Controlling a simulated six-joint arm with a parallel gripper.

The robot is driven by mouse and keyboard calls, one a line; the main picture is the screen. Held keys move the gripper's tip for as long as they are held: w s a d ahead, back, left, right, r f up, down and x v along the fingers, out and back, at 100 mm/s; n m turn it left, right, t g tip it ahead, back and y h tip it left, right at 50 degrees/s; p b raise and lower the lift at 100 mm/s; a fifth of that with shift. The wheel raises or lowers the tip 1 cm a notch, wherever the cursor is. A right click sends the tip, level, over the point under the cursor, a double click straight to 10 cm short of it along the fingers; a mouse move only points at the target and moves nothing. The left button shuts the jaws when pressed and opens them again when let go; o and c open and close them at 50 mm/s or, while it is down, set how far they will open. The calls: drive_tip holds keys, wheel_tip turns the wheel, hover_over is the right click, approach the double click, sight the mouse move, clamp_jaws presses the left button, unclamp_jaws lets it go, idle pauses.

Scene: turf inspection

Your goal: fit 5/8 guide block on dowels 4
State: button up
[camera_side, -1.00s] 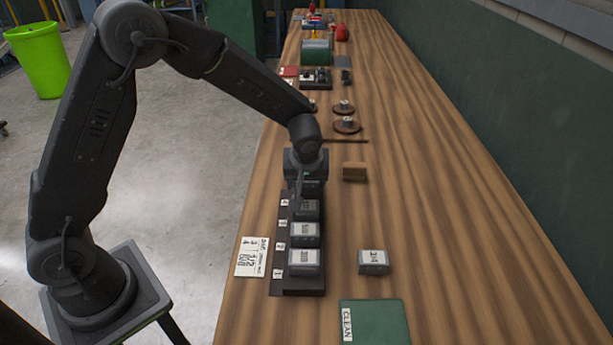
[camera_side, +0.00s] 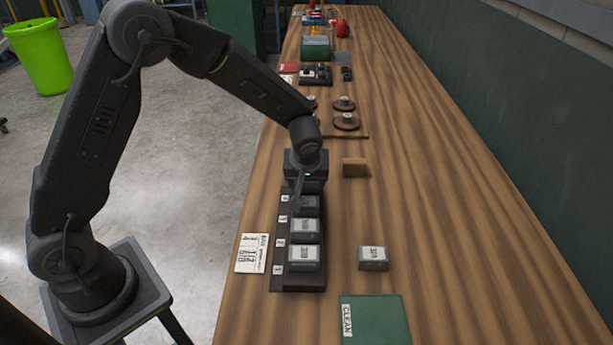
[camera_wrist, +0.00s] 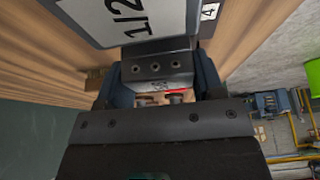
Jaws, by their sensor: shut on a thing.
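My gripper (camera_side: 308,192) points down at the far end of the dark dowel rail (camera_side: 272,283), by the label 4. It is shut on a guide block, mostly hidden beneath it in the side view. In the wrist view a grey block face marked 1/2 (camera_wrist: 112,18) fills the top, against a dark jaw and beside the 4 label (camera_wrist: 209,12). I read no 5/8 on it. Whether the held block is seated on its dowels is hidden. Grey blocks stand nearer on the rail, including one at the near end (camera_side: 304,256) and one behind it (camera_side: 305,227).
A loose grey block (camera_side: 373,259) lies right of the rail. A printed card (camera_side: 252,254) lies left of it. A green CLEAN mat (camera_side: 380,320) is in front, and a brown block (camera_side: 355,167) is behind right. Round wooden stands (camera_side: 346,121) are farther back. The bench's right side is clear.

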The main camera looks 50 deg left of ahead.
drive_tip(key=shift+f, duration=0.55)
drive_tip(key=o, duration=1.1)
drive_tip(key=shift+r, duration=0.15)
drive_tip(key=v, duration=1.3)
drive_tip(key=shift+s+d+r, duration=0.1)
drive_tip(key=shift+s+r, duration=0.05)
drive_tip(key=shift+r, duration=0.15)
drive_tip(key=s+a+r+m+h, duration=0.1)
drive_tip(key=s+r+m, duration=0.1)
drive_tip(key=s, duration=0.5)
drive_tip(key=s+r+m+t+h, duration=0.1)
drive_tip(key=s+r+m, duration=0.2)
drive_tip(key=s, duration=0.5)
drive_tip(key=s+a+r+m+t+h, duration=0.1)
drive_tip(key=s+r+m, duration=0.2)
drive_tip(key=s, duration=0.4)
drive_tip(key=shift+s+a+r+m, duration=0.2)
drive_tip(key=shift+a+r+m, duration=0.1)
drive_tip(key=shift+m, duration=0.2)
